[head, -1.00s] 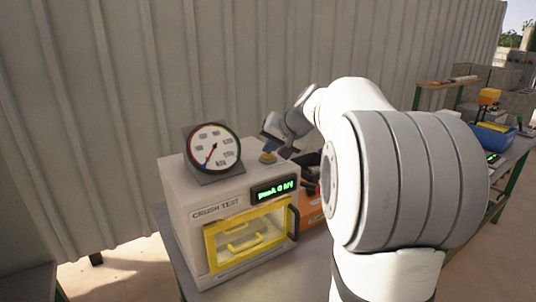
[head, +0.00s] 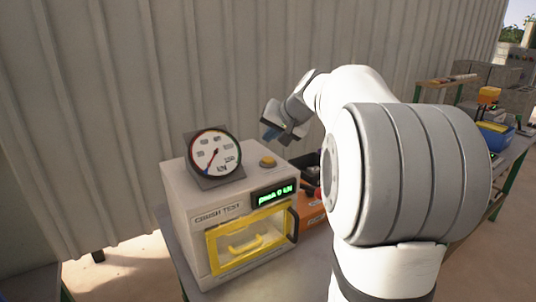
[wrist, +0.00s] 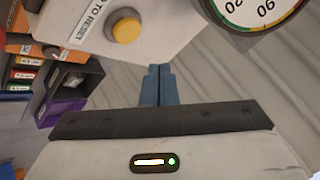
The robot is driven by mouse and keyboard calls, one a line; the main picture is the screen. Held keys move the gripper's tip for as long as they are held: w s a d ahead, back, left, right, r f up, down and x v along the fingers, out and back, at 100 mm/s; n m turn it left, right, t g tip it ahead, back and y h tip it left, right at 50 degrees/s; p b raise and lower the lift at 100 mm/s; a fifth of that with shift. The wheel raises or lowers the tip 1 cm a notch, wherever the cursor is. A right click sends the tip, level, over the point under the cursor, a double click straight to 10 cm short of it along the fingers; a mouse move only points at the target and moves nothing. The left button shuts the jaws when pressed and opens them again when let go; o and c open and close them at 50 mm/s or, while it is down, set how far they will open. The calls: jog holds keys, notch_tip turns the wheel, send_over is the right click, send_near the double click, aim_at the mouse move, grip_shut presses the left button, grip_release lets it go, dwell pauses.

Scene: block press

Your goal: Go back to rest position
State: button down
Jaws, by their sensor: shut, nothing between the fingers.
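My gripper (head: 270,134) is raised above the back right of the crush test machine (head: 183,191) in the head view. In the wrist view its blue fingers (wrist: 158,74) are together with nothing between them. A yellow button (head: 268,162) sits on top of the machine; it also shows in the wrist view (wrist: 127,30), apart from the fingers. The machine's yellow-framed door (head: 247,224) is closed. The round dial gauge (head: 215,153) stands on top, and a green display (head: 275,193) is lit on the front.
An orange bin (head: 311,214) and dark bins stand right of the machine. A blue bin (head: 494,137) with yellow things is on the bench at the far right. A corrugated wall (head: 150,80) stands behind. The space around my gripper looks free.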

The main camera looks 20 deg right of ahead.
jog(key=shift+r+p, duration=0.3)
jog(key=shift+r, duration=0.5)
jog(key=shift+f, duration=0.1)
jog(key=shift+n+g, duration=0.5)
jog(key=shift+g, duration=0.2)
jog(key=s+a+f, duration=0.1)
jog(key=s+a, duration=0.2)
jog(key=s+a+f, duration=0.1)
jog(key=s, duration=0.1)
jog(key=shift+a+f, duration=0.3)
jog(key=shift+f, duration=0.05)
jog(key=s+a+f+n+g+h, duration=0.1)
jog(key=s+a+f, duration=0.1)
jog(key=s+f, duration=0.3)
jog(key=s+a+f+n+g, duration=0.2)
jog(key=s+a+f, duration=0.1)
jog(key=s, duration=0.9)
jog(key=s+a+f+n+g+h, duration=0.1)
jog(key=s+a+f, duration=0.2)
jog(key=s+f, duration=0.3)
jog(key=shift+s+f+n+h, duration=0.3)
jog(key=shift+s, duration=0.95)
